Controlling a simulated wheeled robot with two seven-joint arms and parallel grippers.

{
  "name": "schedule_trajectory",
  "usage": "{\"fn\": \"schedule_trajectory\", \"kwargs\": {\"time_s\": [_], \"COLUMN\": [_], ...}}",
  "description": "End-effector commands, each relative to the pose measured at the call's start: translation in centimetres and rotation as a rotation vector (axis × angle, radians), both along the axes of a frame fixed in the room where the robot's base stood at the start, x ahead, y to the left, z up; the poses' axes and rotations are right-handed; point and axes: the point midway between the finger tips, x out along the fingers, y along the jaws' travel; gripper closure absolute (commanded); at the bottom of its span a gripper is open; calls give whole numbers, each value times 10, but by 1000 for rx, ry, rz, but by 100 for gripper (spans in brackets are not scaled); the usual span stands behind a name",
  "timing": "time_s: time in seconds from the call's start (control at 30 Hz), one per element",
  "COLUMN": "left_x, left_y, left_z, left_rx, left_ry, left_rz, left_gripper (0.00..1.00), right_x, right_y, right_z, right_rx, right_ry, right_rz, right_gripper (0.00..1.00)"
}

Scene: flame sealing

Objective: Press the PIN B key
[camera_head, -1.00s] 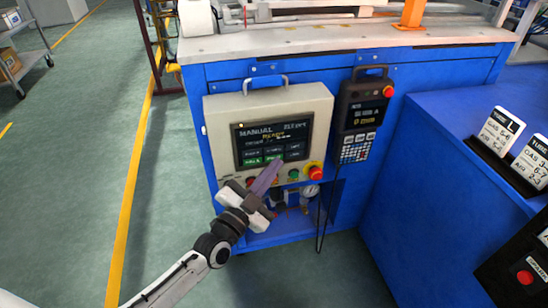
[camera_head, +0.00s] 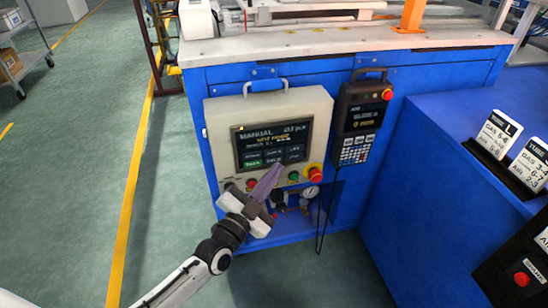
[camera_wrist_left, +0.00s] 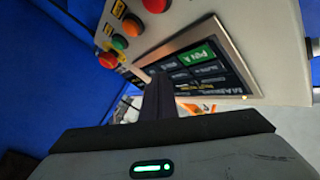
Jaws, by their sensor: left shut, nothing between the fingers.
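The control panel (camera_head: 220,130) is a cream box with a dark touchscreen (camera_head: 242,146) headed MANUAL, with a yellow line beneath. A green key (camera_head: 253,164) sits at the screen's lower left; the wrist view shows a green key reading PIN A (camera_wrist_left: 203,54). I cannot read a PIN B label; the keys beside it are dark and small, and my fingers cover part of the screen there. My left gripper (camera_head: 274,170) is shut and empty, its tip at the screen's lower edge. It also shows in the wrist view (camera_wrist_left: 157,95). I cannot tell whether it touches. My right gripper is out of view.
A red-and-yellow emergency stop (camera_head: 315,171) and a green button (camera_head: 293,176) lie just right of the fingertips. A handheld pendant (camera_head: 360,118) hangs to the right, its cable hanging down. A pressure gauge (camera_head: 311,191) is below the panel.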

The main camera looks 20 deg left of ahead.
Motion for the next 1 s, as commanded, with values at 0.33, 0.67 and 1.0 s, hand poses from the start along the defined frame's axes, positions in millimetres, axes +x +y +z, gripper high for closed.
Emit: {"fn": "schedule_trajectory", "kwargs": {"time_s": [0.33, 0.67, 1.0], "left_x": [-2, -28, -42], "left_y": [-2, -19, -29], "left_z": [0, 2, 0], "left_rx": [-1, -3, -1], "left_ry": [1, 2, -1], "left_rz": [-1, -1, -1], "left_gripper": [100, 100, 100], "right_x": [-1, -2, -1], "right_y": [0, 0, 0], "right_z": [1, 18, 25], "right_rx": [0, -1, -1], "right_ry": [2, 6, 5], "right_rz": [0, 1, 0], "right_gripper": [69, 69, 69]}}
